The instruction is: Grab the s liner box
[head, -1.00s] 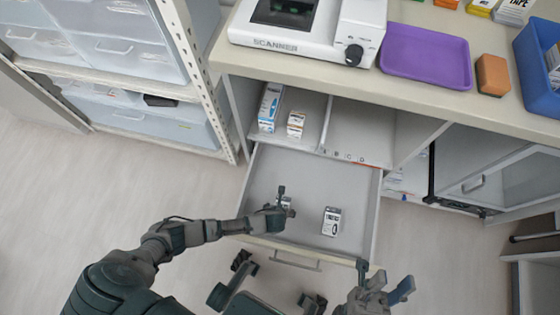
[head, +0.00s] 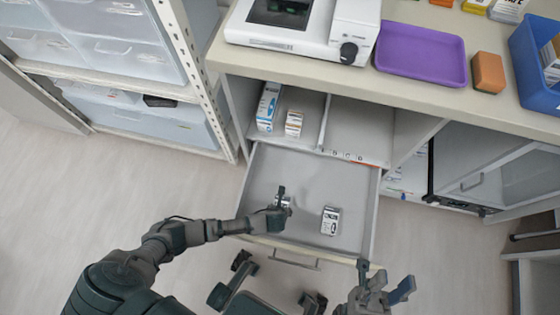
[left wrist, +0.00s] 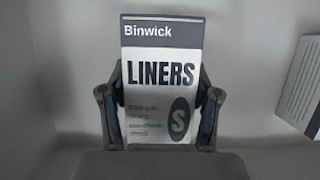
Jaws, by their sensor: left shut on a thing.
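The S liner box (left wrist: 160,75) fills the middle of the left wrist view, white with a grey Binwick band, the word LINERS and an S in a dark oval. My left gripper (left wrist: 160,110) is shut on it, one finger on each side. In the head view my left gripper (head: 279,208) is inside the open drawer (head: 325,180) at its left part, and the box is mostly hidden by the hand. My right gripper (head: 385,292) is outside the drawer, near its front right corner; its finger gap is not clear.
Another small white box (head: 330,221) stands in the drawer, right of my left gripper. Two boxes stand in the shelf compartment (head: 285,140) behind. The scanner (head: 295,32) and a purple tray (head: 421,55) are on the counter. The drawer's middle is clear.

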